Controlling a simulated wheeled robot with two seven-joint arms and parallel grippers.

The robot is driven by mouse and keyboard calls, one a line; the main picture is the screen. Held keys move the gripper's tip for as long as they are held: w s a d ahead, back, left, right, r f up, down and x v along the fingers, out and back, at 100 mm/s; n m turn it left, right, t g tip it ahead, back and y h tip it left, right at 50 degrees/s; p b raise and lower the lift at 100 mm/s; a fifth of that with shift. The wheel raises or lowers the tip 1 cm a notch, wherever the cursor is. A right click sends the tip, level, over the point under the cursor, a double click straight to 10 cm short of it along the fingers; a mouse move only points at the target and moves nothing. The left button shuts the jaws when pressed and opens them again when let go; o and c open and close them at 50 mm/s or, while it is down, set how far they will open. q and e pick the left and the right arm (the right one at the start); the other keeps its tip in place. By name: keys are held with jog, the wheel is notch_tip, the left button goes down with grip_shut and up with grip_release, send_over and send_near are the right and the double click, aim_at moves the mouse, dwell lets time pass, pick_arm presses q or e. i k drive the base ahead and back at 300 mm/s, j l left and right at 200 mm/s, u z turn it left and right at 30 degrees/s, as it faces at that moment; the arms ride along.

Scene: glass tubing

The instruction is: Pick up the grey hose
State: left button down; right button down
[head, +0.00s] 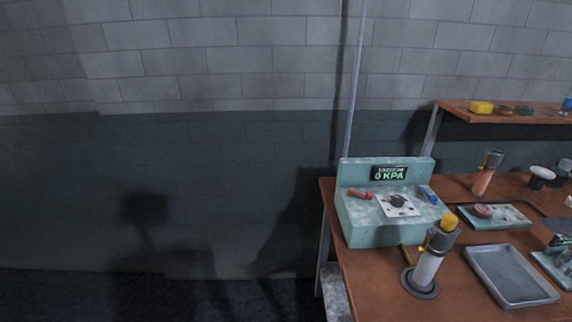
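I cannot make out a grey hose in the head view. A pale green box with a display reading 0 KPA (375,224) stands on the left end of the brown workbench (375,285). A white plate with a dark round fitting (398,202) is on its top, between a red part (361,194) and a blue part (428,194). Neither of my grippers is in view.
A burner-like tool with a yellow knob (428,268) stands upright on a dark round base. A grey tray (511,276) lies to its right. An orange cylinder (484,181) stands behind. A shelf (520,114) holds small items. The floor left of the bench looks clear.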

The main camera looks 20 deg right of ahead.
aim_at(421, 278)
jog(key=l+z, duration=0.1)
jog(key=z, duration=0.4)
jog(key=l+z, duration=0.15)
jog(key=z, duration=0.3)
jog(key=k+l+z, duration=0.1)
jog(key=z, duration=0.4)
jog(key=i+l+u, duration=0.2)
jog(key=l+u, duration=0.2)
jog(key=l, duration=0.25)
jog(key=i+l+u, duration=0.1)
jog(key=l+u, duration=0.35)
jog(key=l, duration=0.25)
jog(key=l+u, duration=0.4)
jog(key=l, duration=0.3)
jog(key=k+l+u, duration=0.15)
jog(key=l+u, duration=0.25)
jog(key=l, duration=0.3)
